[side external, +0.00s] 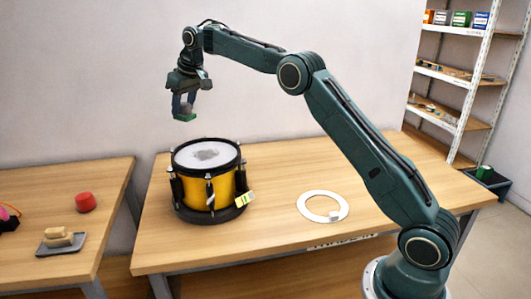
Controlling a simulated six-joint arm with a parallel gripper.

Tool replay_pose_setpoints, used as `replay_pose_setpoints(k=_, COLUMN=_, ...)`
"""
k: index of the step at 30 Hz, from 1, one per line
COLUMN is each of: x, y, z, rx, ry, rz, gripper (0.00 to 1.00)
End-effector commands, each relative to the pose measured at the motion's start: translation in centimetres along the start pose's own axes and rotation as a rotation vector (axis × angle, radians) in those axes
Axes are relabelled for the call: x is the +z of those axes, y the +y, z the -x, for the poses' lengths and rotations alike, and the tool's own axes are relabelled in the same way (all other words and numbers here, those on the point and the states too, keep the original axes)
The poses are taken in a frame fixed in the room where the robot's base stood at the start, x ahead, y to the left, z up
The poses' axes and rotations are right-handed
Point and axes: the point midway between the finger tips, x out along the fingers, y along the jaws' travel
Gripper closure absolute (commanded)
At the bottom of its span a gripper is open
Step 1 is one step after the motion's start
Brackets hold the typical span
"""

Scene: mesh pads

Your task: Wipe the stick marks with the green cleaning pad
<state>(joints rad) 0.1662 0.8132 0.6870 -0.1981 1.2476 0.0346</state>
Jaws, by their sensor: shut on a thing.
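My gripper (184,107) hangs above the drum, pointing down, shut on the green cleaning pad (184,117). The pad is held in the air, well clear of the drum. The yellow drum (227,189) has a black rim and stands on a dark round base on the main table. Its pale mesh head faces up. The stick marks (207,154) show as a grey smudge near the middle of the head. The upper part of the pad is hidden between the fingers.
A white ring (304,205) with a small pale block (335,215) lies on the table right of the drum. A yellow-green tag (245,199) sits at the drum's right side. A left table holds a red object (86,202) and a grey tray (46,249).

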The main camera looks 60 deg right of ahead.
Motion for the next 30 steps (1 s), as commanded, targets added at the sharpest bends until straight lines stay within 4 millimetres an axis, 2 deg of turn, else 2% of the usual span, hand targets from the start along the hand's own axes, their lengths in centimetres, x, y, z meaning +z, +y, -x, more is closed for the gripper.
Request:
replay_pose_setpoints(k=16, x=0.9, y=0.2, z=-2.7, rx=0.001, ry=-0.001, rz=0.001, gripper=0.85)
replay_pose_setpoints(k=21, x=1.6, y=0.2, z=-4.3, rx=0.001, ry=-0.002, rz=0.001, gripper=0.85)
replay_pose_setpoints(k=30, x=1.8, y=0.2, z=-4.9, rx=0.001, ry=0.000, rz=0.002, gripper=0.85)
